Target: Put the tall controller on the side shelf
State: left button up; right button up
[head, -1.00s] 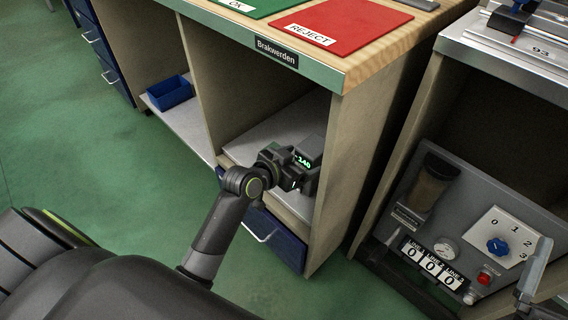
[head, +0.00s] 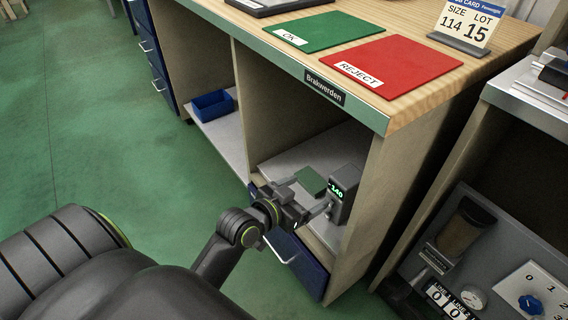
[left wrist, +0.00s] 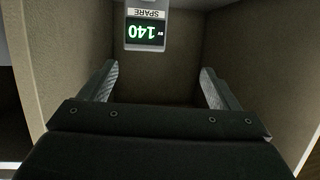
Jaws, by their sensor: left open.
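The tall controller (head: 344,188) is a dark grey upright box with a lit green display reading 140. It stands on the pale shelf (head: 290,160) inside the bench's right bay, near the bay's right wall. In the left wrist view the controller (left wrist: 147,30) shows upside down, with a SPARE label, beyond the fingertips; its far end is cut off by the frame. My left gripper (head: 308,196) is open and empty, just left of the controller. In the left wrist view its fingers (left wrist: 158,70) are spread wide with nothing between them. My right gripper is out of view.
A small green patch (head: 312,181) shows behind the gripper. A blue bin (head: 212,104) sits in the left bay. The benchtop above holds green OK (head: 318,32) and red REJECT (head: 400,65) mats. A grey dial panel (head: 480,260) stands at right.

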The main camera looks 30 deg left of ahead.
pick_arm(q)
jog(key=s+a+r+n+t+y, duration=0.3)
jog(key=s+a+r+t+y, duration=0.1)
jog(key=s+r, duration=0.5)
jog(key=shift+s+a+y, duration=0.3)
jog(key=shift+s, duration=0.4)
